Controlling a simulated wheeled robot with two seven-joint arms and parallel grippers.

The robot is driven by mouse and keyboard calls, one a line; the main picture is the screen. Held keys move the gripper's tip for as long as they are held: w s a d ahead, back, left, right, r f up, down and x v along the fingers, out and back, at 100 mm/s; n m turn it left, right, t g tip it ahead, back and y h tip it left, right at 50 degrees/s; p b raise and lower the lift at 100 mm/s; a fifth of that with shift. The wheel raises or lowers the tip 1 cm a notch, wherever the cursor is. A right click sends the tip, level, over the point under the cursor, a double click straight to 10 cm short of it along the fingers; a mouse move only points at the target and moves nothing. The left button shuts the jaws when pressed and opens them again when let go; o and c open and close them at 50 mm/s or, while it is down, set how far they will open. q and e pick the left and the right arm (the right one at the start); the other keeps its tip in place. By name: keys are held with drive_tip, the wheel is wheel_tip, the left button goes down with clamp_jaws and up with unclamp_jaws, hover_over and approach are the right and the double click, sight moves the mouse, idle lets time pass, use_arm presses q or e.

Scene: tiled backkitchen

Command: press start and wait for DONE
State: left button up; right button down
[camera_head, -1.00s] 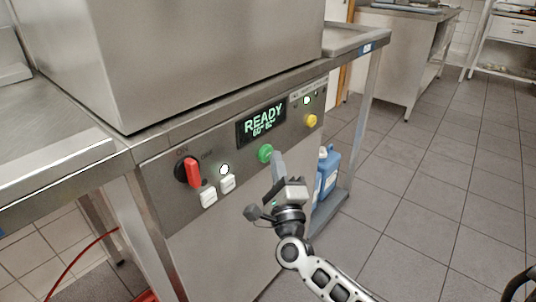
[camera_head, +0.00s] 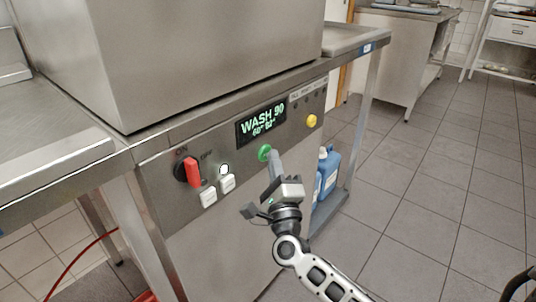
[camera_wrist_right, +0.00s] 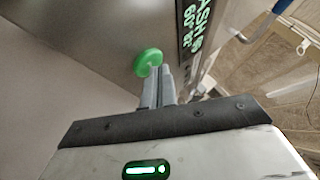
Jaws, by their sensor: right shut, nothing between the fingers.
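The green start button (camera_head: 264,152) is on the machine's front panel, below the display (camera_head: 261,123). The display reads "WASH 90" with "60° 82°" under it. My right gripper (camera_head: 274,157) is shut and empty, with its fingertips at the green button's right edge. In the right wrist view the shut fingertips (camera_wrist_right: 158,70) are right beside the green button (camera_wrist_right: 148,62); I cannot tell whether they touch it. Part of the display (camera_wrist_right: 190,30) shows there too. My left gripper is not in view.
The panel also has a red rotary switch (camera_head: 192,172), two white buttons (camera_head: 228,183) and a yellow button (camera_head: 311,121). A blue canister (camera_head: 329,172) stands under the side table, behind my right arm.

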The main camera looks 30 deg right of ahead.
idle(0.3)
drive_tip(key=shift+s+d, duration=0.3)
drive_tip(key=shift+s, duration=0.5)
drive_tip(key=shift+p, duration=0.3)
drive_tip(key=s, duration=0.1)
drive_tip(key=s+d, duration=0.1)
drive_tip(key=s, duration=0.1)
drive_tip(key=s+d+p, duration=0.1)
drive_tip(key=shift+s, duration=0.3)
idle(0.3)
